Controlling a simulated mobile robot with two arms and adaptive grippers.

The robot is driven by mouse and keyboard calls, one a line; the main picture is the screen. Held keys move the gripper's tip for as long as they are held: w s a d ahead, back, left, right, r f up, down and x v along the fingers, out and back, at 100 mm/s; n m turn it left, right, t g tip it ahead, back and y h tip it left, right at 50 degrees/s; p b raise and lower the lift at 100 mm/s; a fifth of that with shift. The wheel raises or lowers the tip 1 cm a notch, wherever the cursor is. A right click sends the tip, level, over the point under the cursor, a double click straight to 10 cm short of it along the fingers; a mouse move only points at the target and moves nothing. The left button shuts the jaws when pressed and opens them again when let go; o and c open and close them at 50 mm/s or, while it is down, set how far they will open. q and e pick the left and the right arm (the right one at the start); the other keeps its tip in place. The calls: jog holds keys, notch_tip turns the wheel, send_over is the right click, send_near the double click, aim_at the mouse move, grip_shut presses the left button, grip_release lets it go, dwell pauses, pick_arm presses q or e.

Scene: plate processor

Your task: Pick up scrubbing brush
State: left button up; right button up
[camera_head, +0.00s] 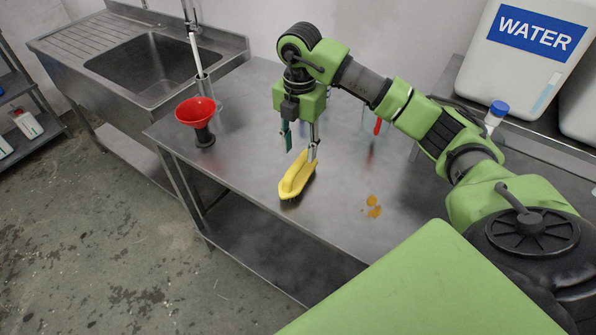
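The scrubbing brush (296,178) has a yellow body with a loop handle and dark bristles facing down. It lies on the steel table (255,130), near its front edge. My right gripper (300,150) points down just above and behind the brush's far end. Its two fingers are spread apart with a gap between them. The right finger's tip overlaps the brush's far end in the picture, and I cannot tell if they touch. Nothing shows held between the fingers. My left gripper is not in view.
A red funnel (196,112) on a dark base stands at the table's left end. An orange-brown stain (373,207) lies right of the brush. A sink (155,68) is at the back left. A water container (525,55) and a blue-capped bottle (496,114) stand at the right.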

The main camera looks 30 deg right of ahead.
aim_at(298, 162)
notch_tip(298, 162, down, 3)
jog(key=shift+a+p, duration=0.1)
jog(key=shift+p, duration=0.6)
notch_tip(298, 162, down, 4)
jog(key=shift+w+r+p, duration=0.15)
jog(key=shift+r+p, duration=0.1)
jog(key=shift+p, duration=0.4)
jog(key=shift+f, duration=0.2)
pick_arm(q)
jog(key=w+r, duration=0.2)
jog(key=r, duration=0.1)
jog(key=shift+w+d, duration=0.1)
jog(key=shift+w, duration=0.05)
pick_arm(e)
grip_shut()
